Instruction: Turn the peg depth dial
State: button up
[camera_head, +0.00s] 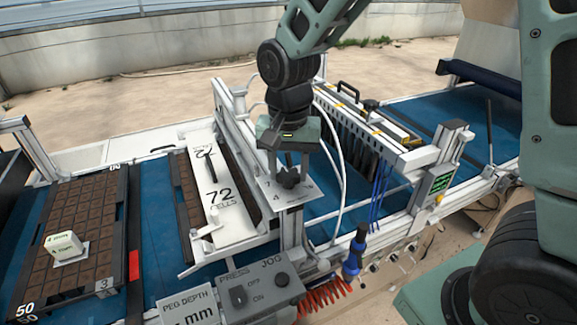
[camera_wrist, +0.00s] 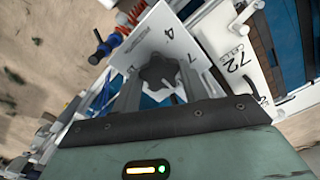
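The dial is a black star-shaped knob (camera_head: 289,178) on a tilted white plate (camera_head: 268,190) marked with numbers such as 4 and 7. The knob also shows in the middle of the wrist view (camera_wrist: 160,73), in front of its plate (camera_wrist: 152,38). My gripper (camera_head: 288,168) points down over the knob, with one finger on each side of it. The fingers are spread about the knob's width in the wrist view (camera_wrist: 160,82). They look open around it, and contact is not clear. A "PEG DEPTH" sign (camera_head: 188,306) with "mm" is at the bottom, partly cut off.
A panel with press and jog switches (camera_head: 262,290) stands below the dial. A white "72 cells" plate (camera_head: 228,205) lies to the left, and a soil-filled tray (camera_head: 119,215) is farther left. A gantry frame (camera_head: 400,150) and blue hoses (camera_head: 379,190) stand to the right.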

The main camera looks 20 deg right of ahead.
jog(key=shift+n, duration=0.3)
jog(key=n, duration=0.2)
jog(key=shift+r+n+p, duration=0.1)
jog(key=shift+n+p, duration=0.25)
jog(key=shift+n, duration=0.05)
jog(key=n, duration=0.3)
jog(key=shift+n+p, duration=0.3)
jog(key=shift+p, duration=0.05)
jog(key=n+p, duration=0.1)
jog(key=n, duration=0.2)
jog(key=shift+n, duration=0.3)
jog(key=n+p, duration=0.1)
jog(key=n, duration=0.2)
jog(key=shift+n, duration=0.4)
jog(key=n+p, duration=0.3)
jog(key=n, duration=0.2)
jog(key=shift+r, duration=0.1)
jog(key=shift+n+p, duration=1.2)
jog(key=shift+n, duration=1.1)
